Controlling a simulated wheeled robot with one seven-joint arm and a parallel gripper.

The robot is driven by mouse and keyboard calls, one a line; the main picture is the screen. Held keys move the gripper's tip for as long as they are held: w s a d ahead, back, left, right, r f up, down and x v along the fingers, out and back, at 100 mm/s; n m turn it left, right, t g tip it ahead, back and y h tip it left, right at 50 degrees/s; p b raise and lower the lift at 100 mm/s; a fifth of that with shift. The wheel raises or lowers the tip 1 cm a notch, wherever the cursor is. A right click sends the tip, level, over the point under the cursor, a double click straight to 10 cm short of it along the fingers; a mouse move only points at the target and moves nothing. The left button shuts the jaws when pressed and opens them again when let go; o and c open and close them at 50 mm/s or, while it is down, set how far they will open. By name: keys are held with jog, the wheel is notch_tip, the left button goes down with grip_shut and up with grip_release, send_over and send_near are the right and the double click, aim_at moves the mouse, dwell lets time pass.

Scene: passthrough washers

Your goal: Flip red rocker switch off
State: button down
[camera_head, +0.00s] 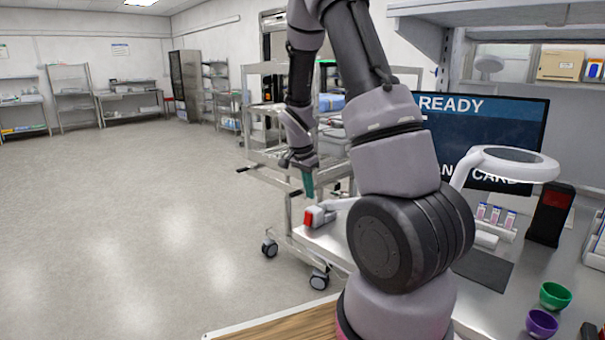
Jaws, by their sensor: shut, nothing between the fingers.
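A red part (309,217) shows on the end of a small white and grey unit at the left edge of the work counter; it looks like the red rocker switch, but it is too small to tell which way it is tipped. My gripper (308,190) points down just above it, with teal fingers shut and empty. I cannot tell whether the fingertips touch the red part. A black box with a red face (554,199) stands farther right on the counter. My own arm hides part of the counter and the area behind the unit.
A metal cart (269,158) with shelves stands behind my gripper. A ring lamp (514,164) and a monitor (480,109) reading READY stand at the right. A green cup (555,295) and a purple cup (541,324) sit at the front right. The floor at left is clear.

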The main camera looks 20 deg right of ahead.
jog(key=v, duration=0.9)
jog(key=shift+a, duration=0.2)
jog(key=shift+w+d+r+g+y, duration=0.1)
jog(key=shift+w+d+g+y, duration=0.2)
jog(key=shift+d+y, duration=0.4)
jog(key=shift+w+d+g+y, duration=0.25)
jog(key=shift+d+g+y, duration=0.05)
jog(key=shift+d+y, duration=0.4)
jog(key=shift+w+d+g+y, duration=0.3)
jog(key=shift+d+y, duration=0.3)
jog(key=shift+d, duration=0.1)
